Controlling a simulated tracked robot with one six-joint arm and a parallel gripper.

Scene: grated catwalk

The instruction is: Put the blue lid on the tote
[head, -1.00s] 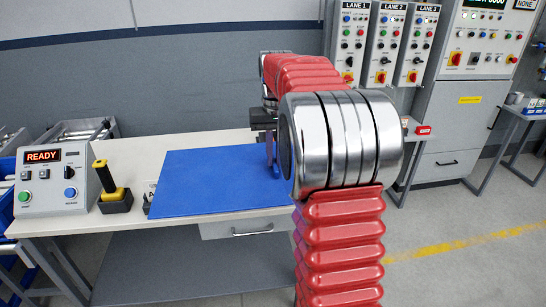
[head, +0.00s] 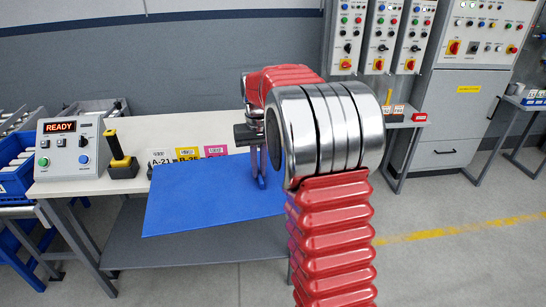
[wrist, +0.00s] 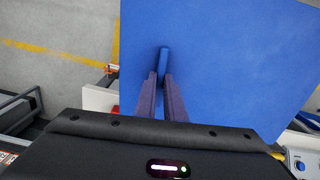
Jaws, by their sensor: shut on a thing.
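The blue lid (head: 208,200) is a flat panel with a raised handle in its middle. In the head view it is held out level, overlapping the workbench's front edge and the lower shelf. My gripper (head: 262,172) points down and is shut on the lid's handle. In the wrist view, the two fingers of my gripper (wrist: 163,82) pinch the blue handle (wrist: 163,62), and the lid (wrist: 225,65) fills most of the picture. My arm hides the lid's right end in the head view.
The workbench (head: 85,188) carries a READY console (head: 68,146), a yellow-and-black tool (head: 118,155) and several label cards (head: 188,153). A blue bin (head: 15,180) stands at the far left. Control cabinets (head: 470,90) line the back right. Floor at right (head: 450,260) is open.

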